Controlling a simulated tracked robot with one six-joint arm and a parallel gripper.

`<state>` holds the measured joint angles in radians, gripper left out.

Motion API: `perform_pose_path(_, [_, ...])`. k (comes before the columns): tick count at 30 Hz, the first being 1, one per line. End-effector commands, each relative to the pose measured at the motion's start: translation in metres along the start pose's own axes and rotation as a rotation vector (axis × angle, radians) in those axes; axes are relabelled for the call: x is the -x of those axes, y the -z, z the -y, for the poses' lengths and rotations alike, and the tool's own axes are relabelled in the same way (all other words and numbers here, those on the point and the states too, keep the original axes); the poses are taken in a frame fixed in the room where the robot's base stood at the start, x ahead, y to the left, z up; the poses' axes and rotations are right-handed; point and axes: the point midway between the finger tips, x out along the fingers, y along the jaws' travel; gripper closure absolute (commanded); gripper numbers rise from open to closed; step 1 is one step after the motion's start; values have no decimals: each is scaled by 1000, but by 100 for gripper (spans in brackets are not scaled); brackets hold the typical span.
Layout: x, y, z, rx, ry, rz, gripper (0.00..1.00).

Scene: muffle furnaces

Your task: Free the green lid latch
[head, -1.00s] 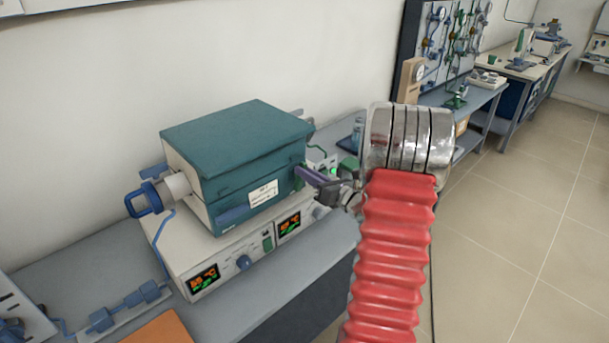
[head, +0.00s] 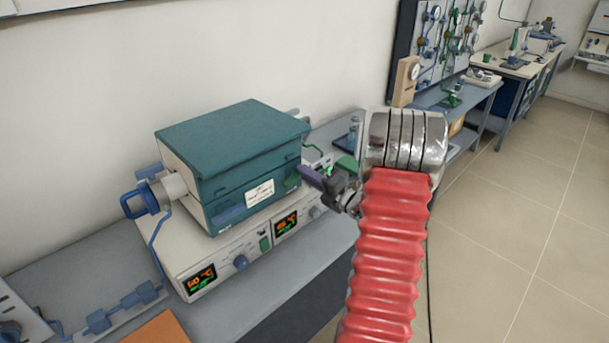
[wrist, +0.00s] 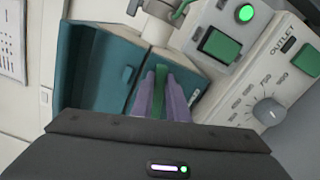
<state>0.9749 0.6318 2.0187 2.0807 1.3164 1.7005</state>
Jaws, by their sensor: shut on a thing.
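The teal furnace box (head: 235,150) stands on its white control unit, its top cover lying down flat. The green latch (head: 292,181) shows at the right end of the box, just left of my fingertips. My gripper (head: 308,176) has purple fingers. In the wrist view, the fingers (wrist: 161,95) are closed on both sides of the green latch (wrist: 160,78), which runs up between them against the teal wall (wrist: 115,65). Its lower part is hidden between the fingers.
The control unit carries a green switch (wrist: 218,46), a lit green lamp (wrist: 244,13) and a grey outlet knob (wrist: 268,111) close to my gripper. A blue handle (head: 140,203) sticks out at the box's left. Grey bench surface (head: 60,265) lies in front.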

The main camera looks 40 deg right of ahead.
Motion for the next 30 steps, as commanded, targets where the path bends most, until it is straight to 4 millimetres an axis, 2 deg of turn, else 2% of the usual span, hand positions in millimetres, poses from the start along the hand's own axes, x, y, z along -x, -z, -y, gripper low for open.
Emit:
perform_pose_path(12, [1,-2,8,-265,4,7,100])
perform_pose_path(29, [2,-2,11,-313,6,11,100])
perform_pose_path(30, [2,-2,11,-313,7,11,85])
